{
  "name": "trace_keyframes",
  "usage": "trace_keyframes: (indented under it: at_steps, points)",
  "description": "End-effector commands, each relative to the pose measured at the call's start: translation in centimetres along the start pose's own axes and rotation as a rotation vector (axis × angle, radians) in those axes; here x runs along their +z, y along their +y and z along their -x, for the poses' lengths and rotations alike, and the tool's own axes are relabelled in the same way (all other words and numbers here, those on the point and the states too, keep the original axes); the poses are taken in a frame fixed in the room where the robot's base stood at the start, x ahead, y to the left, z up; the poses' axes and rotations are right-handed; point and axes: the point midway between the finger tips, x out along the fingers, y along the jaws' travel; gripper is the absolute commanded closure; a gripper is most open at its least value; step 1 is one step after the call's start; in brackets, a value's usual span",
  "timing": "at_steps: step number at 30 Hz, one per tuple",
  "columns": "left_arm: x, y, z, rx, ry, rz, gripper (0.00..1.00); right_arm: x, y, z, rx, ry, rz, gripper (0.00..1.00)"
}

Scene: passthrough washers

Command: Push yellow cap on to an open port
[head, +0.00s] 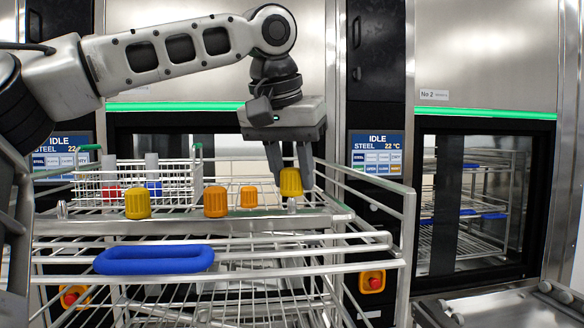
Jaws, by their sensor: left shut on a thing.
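My left gripper (289,176) points down over the right part of the rack's rail (180,224). Another yellow cap (137,203), a large orange cap (215,201) and a smaller orange cap (249,196) stand along the rail to the left. A bare metal port (62,209) stands at the rail's left end. My right gripper is not in view.
The wire rack has a blue handle (154,260) in front and side rails (408,235) at right. A wire basket (180,185) with bottles stands behind the caps. Washers with lit green strips (487,111) line the back. A metal surface (500,305) lies at lower right.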

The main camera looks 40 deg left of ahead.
Motion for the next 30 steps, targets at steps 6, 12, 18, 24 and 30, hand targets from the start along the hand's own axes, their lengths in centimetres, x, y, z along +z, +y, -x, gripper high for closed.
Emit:
trace_keyframes:
  at_steps: [6,12,18,24,30]
  points:
    - [0.2,0.0,-0.5,0.000,0.000,0.000,0.91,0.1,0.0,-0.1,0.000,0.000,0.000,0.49]
    - [0.4,0.0,-0.8,0.000,-0.001,0.000,0.91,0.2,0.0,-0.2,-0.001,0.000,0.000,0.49]
    - [0.5,0.0,-1.2,0.000,0.000,0.000,0.91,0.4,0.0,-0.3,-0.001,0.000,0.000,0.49]
    - [0.7,0.0,-1.5,0.000,0.000,-0.001,0.91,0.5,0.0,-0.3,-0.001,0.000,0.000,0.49]
    - [0.8,0.0,-1.9,0.000,0.000,-0.001,0.91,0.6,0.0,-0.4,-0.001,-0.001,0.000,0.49]
